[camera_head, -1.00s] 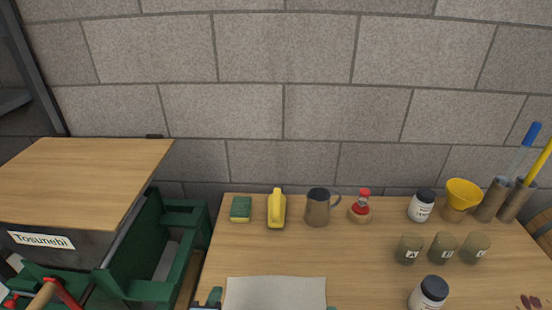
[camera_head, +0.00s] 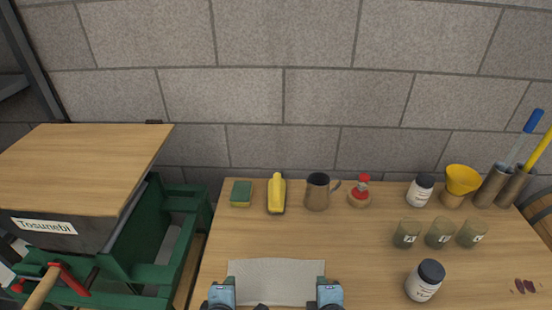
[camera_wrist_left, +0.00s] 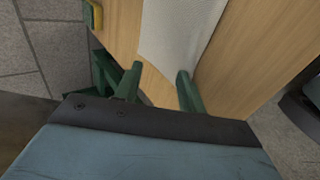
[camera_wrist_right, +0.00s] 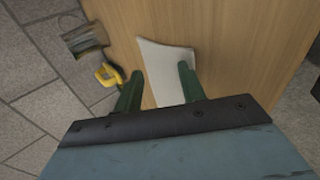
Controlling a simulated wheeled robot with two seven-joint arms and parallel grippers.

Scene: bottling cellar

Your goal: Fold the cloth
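The pale grey cloth (camera_head: 276,281) lies flat and spread out at the front of the wooden table. It also shows in the left wrist view (camera_wrist_left: 180,28) and the right wrist view (camera_wrist_right: 164,70). My left gripper (camera_head: 221,291) is at its near left corner, with fingers apart and empty; in the left wrist view (camera_wrist_left: 160,78) one fingertip overlaps the cloth's edge. My right gripper (camera_head: 329,291) is at the near right corner, fingers apart, with the cloth showing between them in its wrist view (camera_wrist_right: 159,78). I cannot tell whether either touches the cloth. The near edge is cut off.
A sponge (camera_head: 241,193), yellow bottle (camera_head: 276,195), mug (camera_head: 317,192) and red-capped bottle (camera_head: 360,192) stand behind the cloth. A dark-lidded jar (camera_head: 424,282) stands to its right, near several green cups (camera_head: 440,234). A green frame (camera_head: 165,250) stands left of the table.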

